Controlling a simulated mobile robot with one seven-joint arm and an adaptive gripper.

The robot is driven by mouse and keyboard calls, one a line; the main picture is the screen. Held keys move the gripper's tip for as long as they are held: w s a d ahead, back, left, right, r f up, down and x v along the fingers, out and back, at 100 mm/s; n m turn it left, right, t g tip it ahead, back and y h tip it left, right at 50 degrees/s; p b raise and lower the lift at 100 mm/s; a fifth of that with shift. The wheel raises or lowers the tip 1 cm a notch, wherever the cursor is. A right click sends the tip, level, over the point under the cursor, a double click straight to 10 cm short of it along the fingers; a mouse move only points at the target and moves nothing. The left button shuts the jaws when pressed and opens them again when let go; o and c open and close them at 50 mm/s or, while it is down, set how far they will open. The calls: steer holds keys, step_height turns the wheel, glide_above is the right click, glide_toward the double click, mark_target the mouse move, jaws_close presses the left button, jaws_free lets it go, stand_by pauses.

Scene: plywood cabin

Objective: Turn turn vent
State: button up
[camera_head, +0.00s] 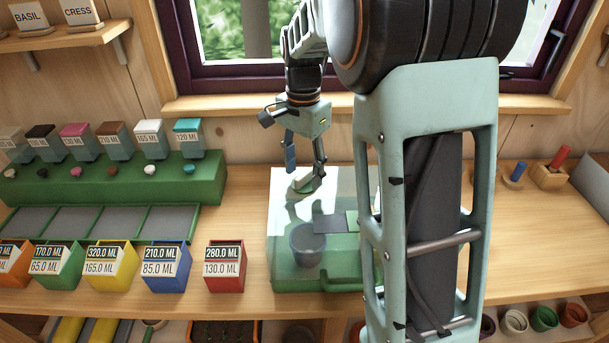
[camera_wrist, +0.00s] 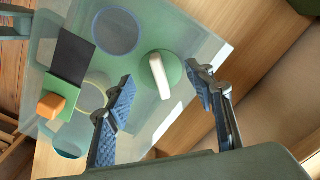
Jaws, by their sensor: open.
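The vent (camera_wrist: 172,68) is a round green disc with a raised white bar across it, set in the top of a clear-lidded box (camera_wrist: 200,45). In the head view the pale vent (camera_head: 302,186) shows near the back of the box (camera_head: 285,270). My gripper (camera_wrist: 160,76) is open and empty, its two blue-padded fingers apart on either side of the vent's white bar in the wrist view. In the head view my gripper (camera_head: 305,168) points down just above the vent. I cannot tell whether a finger touches it.
A grey cup (camera_head: 307,246) shows at the front of the box. A red box (camera_head: 225,268) and several other coloured boxes stand to the left along the bench. A green rack (camera_head: 120,185) lies behind them. The window sill (camera_head: 235,104) is behind my gripper.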

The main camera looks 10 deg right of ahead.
steer(key=shift+r+p, duration=1.7)
steer(key=shift+r, duration=0.7)
